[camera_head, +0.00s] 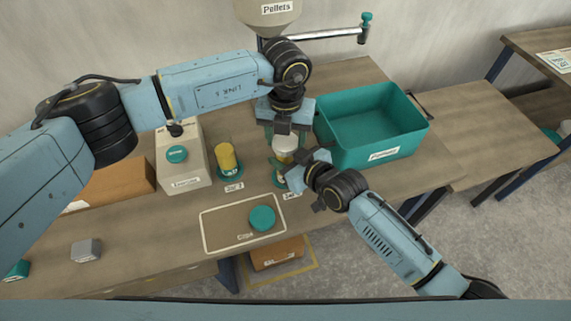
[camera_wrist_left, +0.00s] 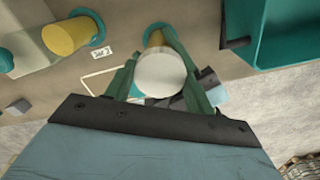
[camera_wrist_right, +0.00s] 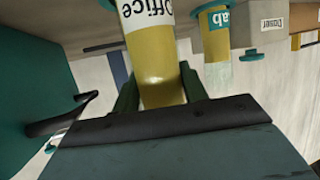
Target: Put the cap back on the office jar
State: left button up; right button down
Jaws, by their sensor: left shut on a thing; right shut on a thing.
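The office jar (camera_wrist_right: 155,65) is a yellow-filled jar with a white "Office" label in the right wrist view. My right gripper (camera_head: 300,174) is shut on its body from the side, and its fingers show at both sides of the jar. My left gripper (camera_head: 288,134) points down from above and is shut on a round white cap (camera_wrist_left: 160,74), which lies over the jar in the left wrist view. The white cap also shows in the head view (camera_head: 285,143). Whether the cap touches or sits on the jar's rim is hidden by the grippers.
A second yellow jar (camera_head: 226,157) stands on a teal base to the left. A teal cap (camera_head: 262,218) lies on the "Caps" mat (camera_head: 220,237). A teal bin (camera_head: 405,141) is close to the right. A grey dispenser (camera_head: 183,160) stands left, and a pellet hopper (camera_head: 268,14) is behind.

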pick_arm(q)
jog(key=o, duration=1.1)
jog(key=shift+r, duration=2.3)
jog(key=shift+c, duration=0.5)
jog(key=r+n, duration=0.1)
jog(key=n, duration=0.1)
jog(key=shift+d+r+n, duration=0.15)
jog(key=shift+r+n, duration=0.2)
jog(key=shift+n, duration=0.05)
jog(key=shift+r+n, duration=0.85)
jog(key=shift+n, duration=0.55)
